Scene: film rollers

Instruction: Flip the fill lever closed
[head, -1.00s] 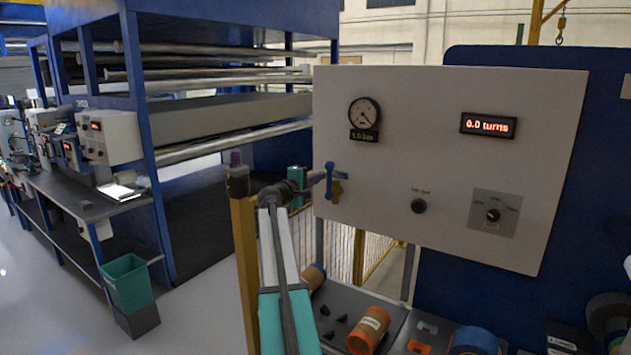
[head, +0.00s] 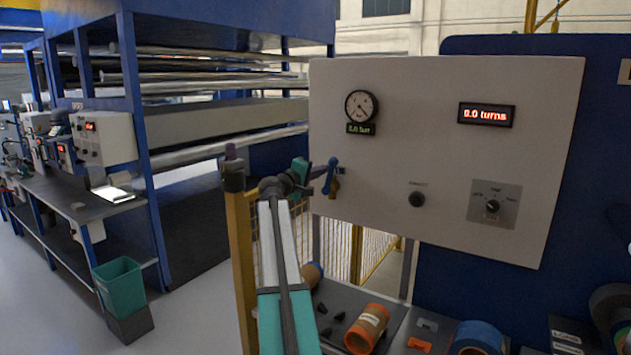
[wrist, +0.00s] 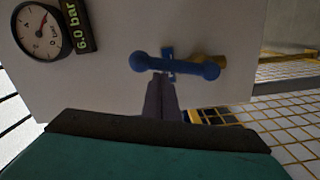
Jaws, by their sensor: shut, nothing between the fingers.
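The blue fill lever (head: 331,176) sits on a brass valve (head: 336,189) at the left edge of the white panel. In the head view it stands nearly upright, leaning slightly. In the wrist view the lever (wrist: 150,62) runs across the picture with a knob at each end, and brass shows behind its right knob. My gripper (head: 318,172) is shut and empty, with its fingers at the lever. In the wrist view the closed fingertips (wrist: 163,80) end just below the lever's bar; whether they touch it is unclear.
The white panel (head: 420,110) carries a pressure gauge (head: 361,106), reading 6.0 bar in the wrist view, a turns display (head: 486,114), a black knob (head: 417,199) and a selector (head: 492,206). Rolls (head: 367,328) lie on the bench below. A yellow post (head: 241,260) stands left of my arm.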

